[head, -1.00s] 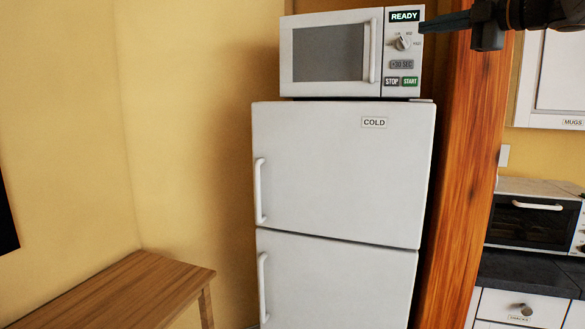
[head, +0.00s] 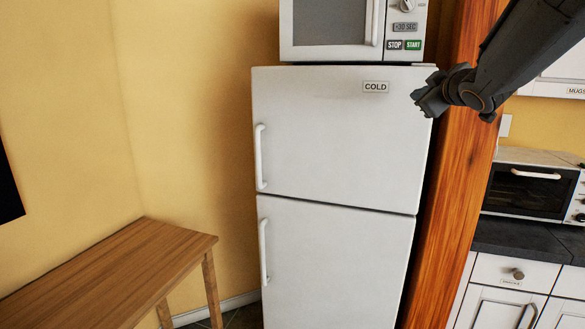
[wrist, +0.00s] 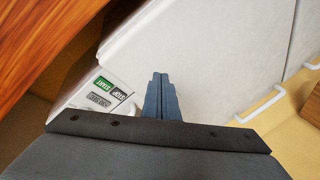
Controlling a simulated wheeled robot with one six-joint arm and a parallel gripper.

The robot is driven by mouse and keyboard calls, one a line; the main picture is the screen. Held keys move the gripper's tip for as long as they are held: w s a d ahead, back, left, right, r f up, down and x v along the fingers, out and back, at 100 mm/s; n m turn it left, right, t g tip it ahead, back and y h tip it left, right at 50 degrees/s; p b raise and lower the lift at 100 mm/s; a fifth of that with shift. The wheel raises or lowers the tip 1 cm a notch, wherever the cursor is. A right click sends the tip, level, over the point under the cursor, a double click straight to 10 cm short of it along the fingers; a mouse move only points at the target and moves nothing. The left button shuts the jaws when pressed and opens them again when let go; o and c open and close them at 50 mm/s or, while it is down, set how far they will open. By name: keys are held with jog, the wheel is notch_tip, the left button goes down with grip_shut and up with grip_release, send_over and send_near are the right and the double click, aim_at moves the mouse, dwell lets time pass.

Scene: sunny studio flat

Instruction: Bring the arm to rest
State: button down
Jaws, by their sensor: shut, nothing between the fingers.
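My gripper (head: 428,98) is at the upper right of the head view, in front of the upper right part of the white fridge (head: 335,150). My dark arm comes down to it from the upper right corner. In the wrist view, the fingers of my gripper (wrist: 161,82) lie together with nothing between them, and the white fridge (wrist: 215,50) fills the background. I cannot tell whether the gripper touches the fridge.
A white microwave (head: 328,28) stands on the fridge; its START and STOP buttons show in both views. A wooden post (head: 455,190) stands right of the fridge. A wooden table (head: 110,270) is at lower left. A toaster oven (head: 528,190) sits on the dark counter (head: 525,240) at right.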

jog(key=s+a+f+m+g+h, duration=0.1)
jog(key=s+a+f+m+g, duration=0.2)
jog(key=f, duration=0.6)
jog(key=s+a+f+m+g, duration=0.1)
jog(key=s+f+g, duration=0.1)
jog(key=s+f, duration=0.5)
jog(key=s+a+f+m+g+h, duration=0.1)
jog(key=s+a+f+m+g, duration=0.15)
jog(key=f, duration=0.85)
jog(key=s+a+f+m+g+y+b, duration=0.1)
jog(key=s+a+f+g, duration=0.2)
jog(key=s+f, duration=0.4)
jog(key=s+a+f+m+g, duration=0.1)
jog(key=s+a+f+g, duration=0.3)
jog(key=s+f, duration=0.4)
jog(key=s, duration=0.5)
jog(key=shift+s+y+b, duration=0.35)
jog(key=shift+s+y, duration=0.05)
jog(key=c, duration=2.5)
grip_release()
jog(key=shift+m+g, duration=0.25)
